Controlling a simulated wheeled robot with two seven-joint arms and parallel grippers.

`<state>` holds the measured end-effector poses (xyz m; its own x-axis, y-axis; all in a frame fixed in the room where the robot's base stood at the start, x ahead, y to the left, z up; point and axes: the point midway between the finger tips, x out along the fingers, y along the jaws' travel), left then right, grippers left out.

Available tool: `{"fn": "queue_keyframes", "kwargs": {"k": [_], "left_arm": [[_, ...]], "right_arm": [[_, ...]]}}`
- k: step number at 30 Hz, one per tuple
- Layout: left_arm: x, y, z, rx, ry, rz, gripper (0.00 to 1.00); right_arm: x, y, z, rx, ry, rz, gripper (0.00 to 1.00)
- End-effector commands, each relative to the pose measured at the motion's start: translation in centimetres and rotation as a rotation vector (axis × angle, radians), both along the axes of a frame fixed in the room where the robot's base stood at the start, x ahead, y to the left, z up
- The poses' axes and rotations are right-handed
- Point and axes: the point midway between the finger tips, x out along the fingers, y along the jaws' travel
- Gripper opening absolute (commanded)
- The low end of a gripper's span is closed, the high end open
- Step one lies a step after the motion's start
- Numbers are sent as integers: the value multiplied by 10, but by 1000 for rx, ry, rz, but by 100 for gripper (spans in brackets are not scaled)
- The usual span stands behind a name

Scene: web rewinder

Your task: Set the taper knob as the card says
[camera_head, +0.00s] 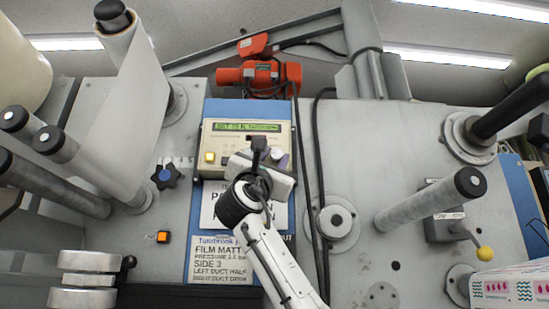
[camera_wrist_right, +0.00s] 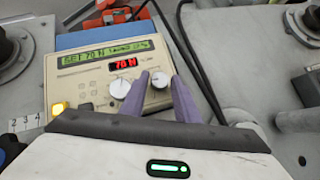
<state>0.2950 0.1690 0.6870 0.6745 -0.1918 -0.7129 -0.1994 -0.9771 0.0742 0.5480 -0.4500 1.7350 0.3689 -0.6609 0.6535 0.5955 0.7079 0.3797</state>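The head view shows my right gripper (camera_head: 258,148) over the panel's lower part. A card (camera_head: 221,260) below reads "FILM MATT", "SIDE 3". My left gripper is out of view.
A white sign (camera_head: 221,211) below the panel is partly hidden by my right arm. A yellow lit button (camera_head: 210,157) is on the panel's left. Black cables (camera_head: 318,170) run down its right side. Rollers (camera_head: 430,200) jut out on both sides.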

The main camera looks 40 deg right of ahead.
Motion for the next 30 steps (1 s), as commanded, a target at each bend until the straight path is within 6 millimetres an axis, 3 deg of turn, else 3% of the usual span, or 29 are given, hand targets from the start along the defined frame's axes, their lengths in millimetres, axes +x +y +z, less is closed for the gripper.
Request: {"fn": "queue_keyframes", "kwargs": {"k": [2,14,24,30], "left_arm": [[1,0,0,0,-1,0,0],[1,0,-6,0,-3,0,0],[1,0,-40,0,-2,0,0],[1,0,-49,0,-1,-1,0]], "right_arm": [[0,0,0,0,1,-1,42],[-3,6,-8,-2,0,0,42],[-26,49,-52,-2,-1,2,42],[-35,65,-66,-2,0,3,42]]}}
